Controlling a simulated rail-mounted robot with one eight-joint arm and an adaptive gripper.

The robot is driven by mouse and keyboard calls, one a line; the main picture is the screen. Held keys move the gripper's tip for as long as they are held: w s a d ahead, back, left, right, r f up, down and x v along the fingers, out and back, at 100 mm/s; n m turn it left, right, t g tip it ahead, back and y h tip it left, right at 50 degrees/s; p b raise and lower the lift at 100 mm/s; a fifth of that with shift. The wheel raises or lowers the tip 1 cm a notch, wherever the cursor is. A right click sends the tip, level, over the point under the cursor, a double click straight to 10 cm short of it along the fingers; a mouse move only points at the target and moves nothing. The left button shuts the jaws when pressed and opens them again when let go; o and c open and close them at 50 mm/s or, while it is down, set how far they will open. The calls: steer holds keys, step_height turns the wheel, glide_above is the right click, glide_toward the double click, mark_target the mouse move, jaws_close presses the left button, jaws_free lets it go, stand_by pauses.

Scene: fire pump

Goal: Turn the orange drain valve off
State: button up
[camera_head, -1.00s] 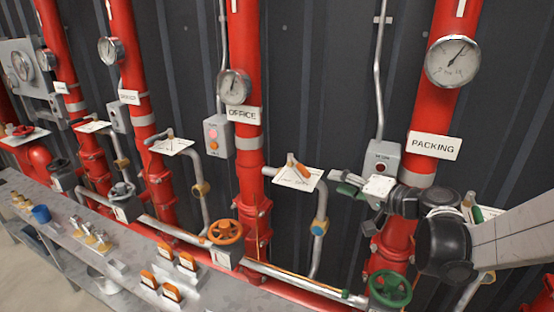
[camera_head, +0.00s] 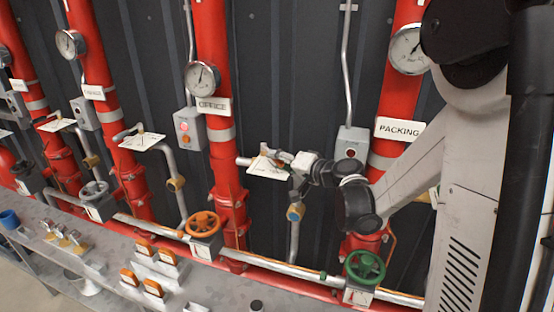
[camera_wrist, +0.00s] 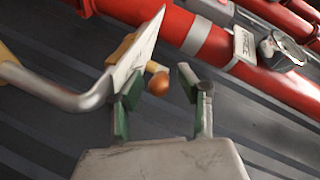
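A copper-coloured rounded knob (camera_wrist: 158,84) shows beside the plate, between my fingers. My gripper (camera_wrist: 154,78) is open, with green-padded fingers on either side of the knob. The left finger overlaps the plate; I cannot tell if it touches. In the head view my gripper (camera_head: 285,158) is at the white tag (camera_head: 264,168) on the side pipe right of the OFFICE riser (camera_head: 222,150). The lever is mostly hidden there.
An orange handwheel (camera_head: 204,223) and a green handwheel (camera_head: 365,266) sit on the lower pipe. The PACKING sign (camera_head: 400,129) and a grey button box (camera_head: 350,143) are close to my arm. A metal bench (camera_head: 225,290) with small parts stands in front.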

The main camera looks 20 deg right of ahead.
steer(key=shift+w+a, duration=0.2)
jaws_close()
